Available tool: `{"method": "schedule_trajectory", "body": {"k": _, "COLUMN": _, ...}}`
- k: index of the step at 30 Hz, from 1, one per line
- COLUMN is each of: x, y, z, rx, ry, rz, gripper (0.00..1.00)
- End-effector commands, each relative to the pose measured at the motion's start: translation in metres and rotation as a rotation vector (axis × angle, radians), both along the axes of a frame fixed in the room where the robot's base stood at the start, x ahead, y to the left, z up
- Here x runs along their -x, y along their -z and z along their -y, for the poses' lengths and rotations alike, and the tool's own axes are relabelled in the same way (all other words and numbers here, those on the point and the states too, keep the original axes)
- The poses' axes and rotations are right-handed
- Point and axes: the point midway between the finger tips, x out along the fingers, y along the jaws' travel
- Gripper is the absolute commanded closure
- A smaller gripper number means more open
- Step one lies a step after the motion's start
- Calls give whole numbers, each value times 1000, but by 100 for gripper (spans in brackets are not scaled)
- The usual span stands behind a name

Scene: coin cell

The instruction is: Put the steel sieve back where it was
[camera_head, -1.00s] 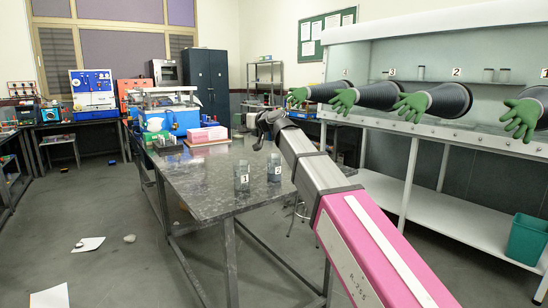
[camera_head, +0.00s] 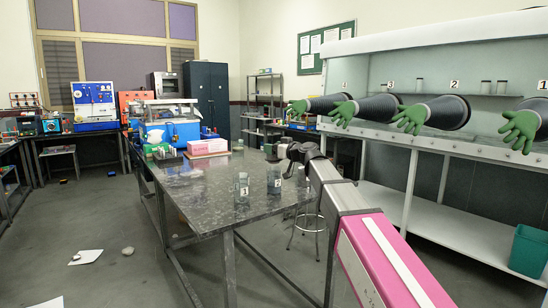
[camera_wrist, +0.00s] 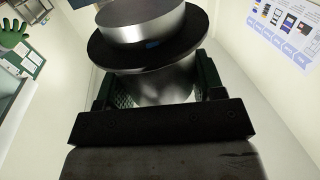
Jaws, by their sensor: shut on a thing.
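My gripper (camera_head: 297,152) is at the far end of my pink and grey arm, above the right side of the dark stone-topped table (camera_head: 205,215). In the wrist view, the two dark green fingers of my gripper (camera_wrist: 155,88) are shut around a shiny steel round body with a wide black flange and a steel cylinder on top. This looks like the steel sieve (camera_wrist: 145,25). In the head view, it is hard to make out behind the gripper, and its mesh does not show.
Two glass jars, marked 3 (camera_head: 242,188) and 2 (camera_head: 274,182), stand on the table near its front right. Pink boxes (camera_head: 208,146) and a blue machine (camera_head: 172,131) are at its back. A glovebox (camera_head: 440,100) lines the right. The table's middle is clear.

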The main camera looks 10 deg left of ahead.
Motion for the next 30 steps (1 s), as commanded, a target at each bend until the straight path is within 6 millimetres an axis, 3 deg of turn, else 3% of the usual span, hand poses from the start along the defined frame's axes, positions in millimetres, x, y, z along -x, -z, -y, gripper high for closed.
{"method": "schedule_trajectory", "body": {"k": 9, "x": 0, "y": 33, "z": 0, "rx": 0, "ry": 1, "rz": -1, "gripper": 63}}
{"method": "schedule_trajectory", "body": {"k": 18, "x": 0, "y": 34, "z": 0, "rx": 0, "ry": 1, "rz": 0, "gripper": 63}}
{"method": "schedule_trajectory", "body": {"k": 19, "x": 0, "y": 34, "z": 0, "rx": 0, "ry": 1, "rz": 0, "gripper": 31}}
{"method": "schedule_trajectory", "body": {"k": 21, "x": 0, "y": 34, "z": 0, "rx": 0, "ry": 1, "rz": 0, "gripper": 12}}
{"method": "schedule_trajectory", "body": {"k": 30, "x": 0, "y": 34, "z": 0, "rx": 0, "ry": 1, "rz": 0, "gripper": 12}}
